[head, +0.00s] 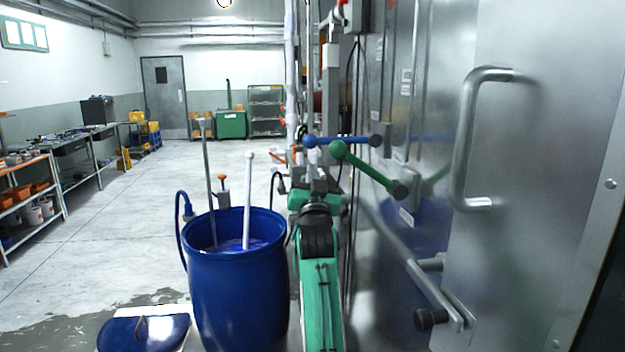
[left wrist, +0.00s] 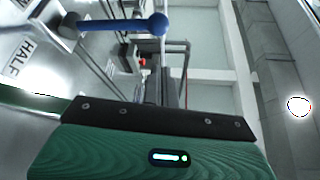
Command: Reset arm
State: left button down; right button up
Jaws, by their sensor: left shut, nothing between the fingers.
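My left arm, green with black joints, reaches forward from the bottom middle in the head view. My left gripper (head: 318,184) is grey, shut and empty, and lies just below the levers in the picture. A blue lever (head: 345,140) with a ball end and a green lever (head: 368,170) with a ball end stick out from the steel machine wall. I cannot tell whether the gripper touches either. In the left wrist view the blue lever (left wrist: 110,25) crosses the top left, and a green-and-black housing fills the bottom; no fingertips show there. My right gripper is not in view.
A blue barrel (head: 238,290) with two rods stands left of my arm, with a blue lid (head: 145,332) on the floor beside it. The steel wall with a large door handle (head: 466,140) bounds the right. Orange-edged shelving (head: 55,185) stands left; the floor between is clear.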

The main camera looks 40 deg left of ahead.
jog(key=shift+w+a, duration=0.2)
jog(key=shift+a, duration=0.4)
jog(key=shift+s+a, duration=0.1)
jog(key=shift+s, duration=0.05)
